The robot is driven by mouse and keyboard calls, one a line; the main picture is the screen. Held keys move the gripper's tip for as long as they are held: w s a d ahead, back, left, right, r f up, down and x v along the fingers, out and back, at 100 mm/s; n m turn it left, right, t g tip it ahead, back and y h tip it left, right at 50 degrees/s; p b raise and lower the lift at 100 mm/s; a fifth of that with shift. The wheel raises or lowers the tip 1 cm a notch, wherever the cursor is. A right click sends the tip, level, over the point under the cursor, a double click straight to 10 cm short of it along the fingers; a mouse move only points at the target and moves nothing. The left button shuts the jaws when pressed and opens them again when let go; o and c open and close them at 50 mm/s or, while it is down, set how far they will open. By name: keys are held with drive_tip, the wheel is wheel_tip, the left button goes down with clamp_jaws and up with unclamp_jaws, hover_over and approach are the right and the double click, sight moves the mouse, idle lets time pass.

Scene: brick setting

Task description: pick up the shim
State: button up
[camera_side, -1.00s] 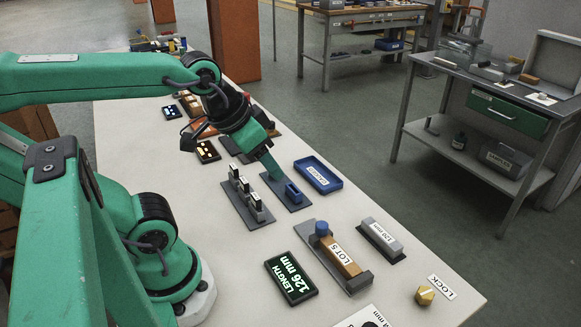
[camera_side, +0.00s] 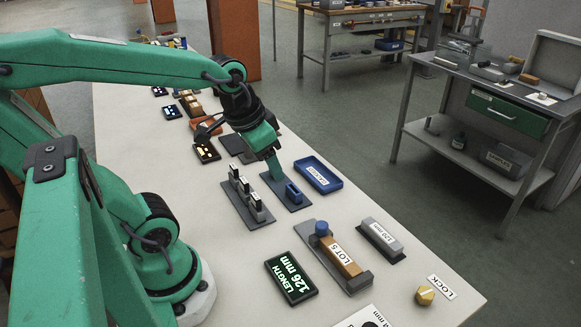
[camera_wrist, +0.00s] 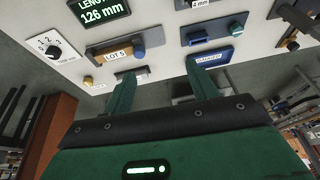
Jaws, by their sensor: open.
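Several small upright pieces with white labels, which look like the shims (camera_side: 244,187), stand in a row on a dark grey plate in the side view. Their lettering is too small to read there. In the wrist view a "4 mm" label (camera_wrist: 200,3) shows at the top edge. My gripper (camera_side: 280,190) is right of that row, by a blue block (camera_side: 293,194) on its own grey plate; contact cannot be told. In the wrist view my gripper (camera_wrist: 160,68) has its two fingers apart with nothing between them. The blue block (camera_wrist: 197,38) appears beyond the right finger.
A blue tray (camera_side: 318,176) lies right of the gripper. A brown "LOT 5" block (camera_side: 344,261), a grey "120 mm" bar (camera_side: 381,238), a "126 mm" length display (camera_side: 291,279) and a yellow lock knob (camera_side: 425,295) are nearer the camera. Bare table lies between them.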

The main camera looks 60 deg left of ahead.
sight(256, 196)
drive_tip(key=a+f+g, duration=0.1)
drive_tip(key=a+f, duration=0.2)
drive_tip(key=a+f+g, duration=0.1)
drive_tip(key=a+f, duration=0.2)
drive_tip(key=a+f+g, duration=0.1)
drive_tip(key=a+f, duration=0.2)
drive_tip(key=shift+w+a+g+h, duration=0.1)
drive_tip(key=shift+w+g+h, duration=0.2)
drive_tip(key=shift+w+g, duration=0.1)
drive_tip(key=shift+s+a+f, duration=0.1)
drive_tip(key=shift+a+f, duration=0.2)
drive_tip(key=shift+f, duration=0.05)
drive_tip(key=shift+f, duration=1.35)
drive_tip(key=shift+w+a+f, duration=0.1)
drive_tip(key=shift+f, duration=1.2)
drive_tip(key=shift+w+f, duration=0.1)
drive_tip(key=shift+f, duration=1.15)
drive_tip(key=c, duration=1.1)
